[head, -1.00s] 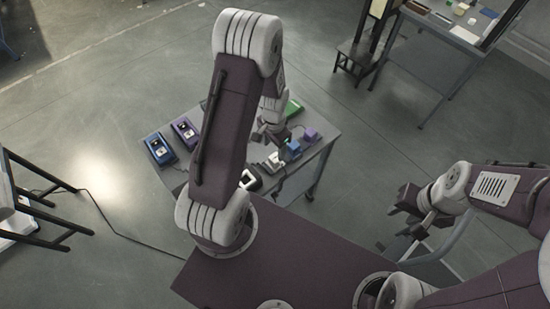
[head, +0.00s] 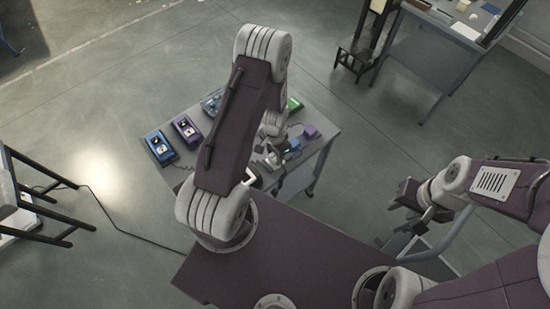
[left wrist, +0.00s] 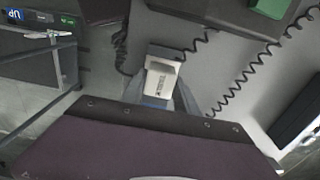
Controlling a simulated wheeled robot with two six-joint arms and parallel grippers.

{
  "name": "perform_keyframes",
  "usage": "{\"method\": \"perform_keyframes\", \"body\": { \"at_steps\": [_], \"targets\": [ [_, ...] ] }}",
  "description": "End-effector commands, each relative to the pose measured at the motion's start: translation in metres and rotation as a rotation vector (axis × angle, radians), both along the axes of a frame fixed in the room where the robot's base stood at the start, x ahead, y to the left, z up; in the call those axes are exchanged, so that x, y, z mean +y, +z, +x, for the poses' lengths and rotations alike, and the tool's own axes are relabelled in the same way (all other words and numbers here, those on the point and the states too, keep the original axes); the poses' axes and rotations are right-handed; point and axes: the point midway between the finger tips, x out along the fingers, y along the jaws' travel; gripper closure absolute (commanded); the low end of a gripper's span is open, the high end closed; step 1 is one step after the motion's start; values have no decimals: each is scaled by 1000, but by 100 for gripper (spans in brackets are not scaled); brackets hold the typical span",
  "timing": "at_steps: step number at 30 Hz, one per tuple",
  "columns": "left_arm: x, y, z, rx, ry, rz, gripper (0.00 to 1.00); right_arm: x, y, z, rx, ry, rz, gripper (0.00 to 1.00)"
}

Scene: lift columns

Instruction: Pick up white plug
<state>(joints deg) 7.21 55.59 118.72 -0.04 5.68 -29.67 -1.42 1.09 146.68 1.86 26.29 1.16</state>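The white plug (left wrist: 162,77) is in the middle of the left wrist view, on or just above the grey table top. My left gripper (left wrist: 160,92) has its grey fingers at either side of the plug. Whether they press on it cannot be made out. In the head view my left gripper (head: 270,160) is low over the table's near right part, and my arm hides much of that area. My right gripper (head: 405,197) is off to the right, away from the table, with nothing visible in it; its opening is unclear.
On the table (head: 325,133) stand a blue device (head: 160,147) and a purple device (head: 186,130) at the left, and a purple block (head: 310,131) and a green item (head: 293,104) at the right. Coiled cords (left wrist: 245,75) lie close to the plug.

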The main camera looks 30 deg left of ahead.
Motion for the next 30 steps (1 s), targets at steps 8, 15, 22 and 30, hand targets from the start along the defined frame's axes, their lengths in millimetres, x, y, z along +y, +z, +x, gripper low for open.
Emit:
{"method": "perform_keyframes", "body": {
  "at_steps": [8,15,22,30],
  "targets": [
    [0,1,0,-1,0,0,100,0,0,0,0,0,0,64],
    [0,22,1,-4,0,0,100,0,-5,0,0,0,0,64],
    [24,58,-20,-4,8,1,100,0,-14,0,0,0,0,64],
    [69,95,-61,-4,7,2,100,0,-20,0,0,0,0,64]
  ]
}}
